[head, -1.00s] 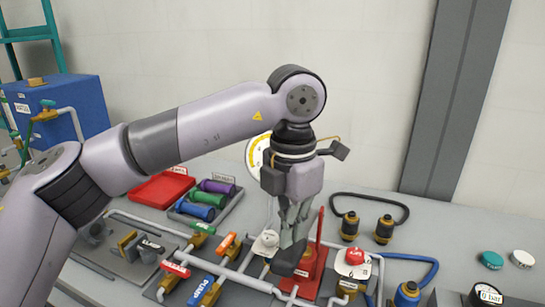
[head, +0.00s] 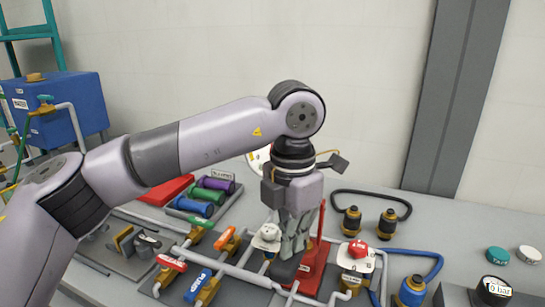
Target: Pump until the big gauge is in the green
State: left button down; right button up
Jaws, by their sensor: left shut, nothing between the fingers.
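The big gauge (head: 256,160) is a white dial with a yellow arc, standing at the back behind my left arm. Most of its face is hidden, and I cannot see its needle or any green band. A red pump-like unit (head: 316,268) with an upright red bar stands on the bench. A black pad or grip (head: 284,270) lies at its left side. My left gripper (head: 291,250) points down, shut and empty, with its fingertips just above or touching the black piece; I cannot tell which. My right gripper is out of view.
Pipes with red (head: 171,262), blue (head: 198,284), orange (head: 225,240) and green (head: 202,222) valve handles crowd the front left. Coloured cylinders (head: 192,207) sit in a tray.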

aim_at(288, 260)
pick_arm(q)
jog(key=shift+f, duration=0.7)
notch_tip(288, 260, down, 2)
jog(key=shift+a+f+b, duration=0.1)
jog(key=shift+b, duration=1)
jog(key=shift+f+b, duration=0.55)
jog(key=shift+f, duration=0.15)
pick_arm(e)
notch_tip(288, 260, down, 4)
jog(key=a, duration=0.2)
pick_arm(q)
jog(key=shift+r, duration=0.2)
jog(key=shift+w+r+p, duration=0.1)
jog(key=shift+r+p, duration=0.1)
jog(key=shift+p, duration=0.2)
notch_tip(288, 260, up, 3)
jog(key=shift+r+p, duration=0.15)
jog(key=shift+p, duration=0.95)
notch_tip(288, 260, up, 6)
jog(key=p, duration=0.3)
jog(key=shift+f+p, duration=0.2)
jog(key=shift+p, duration=0.2)
jog(key=shift+r, duration=0.2)
jog(key=shift+f, duration=0.1)
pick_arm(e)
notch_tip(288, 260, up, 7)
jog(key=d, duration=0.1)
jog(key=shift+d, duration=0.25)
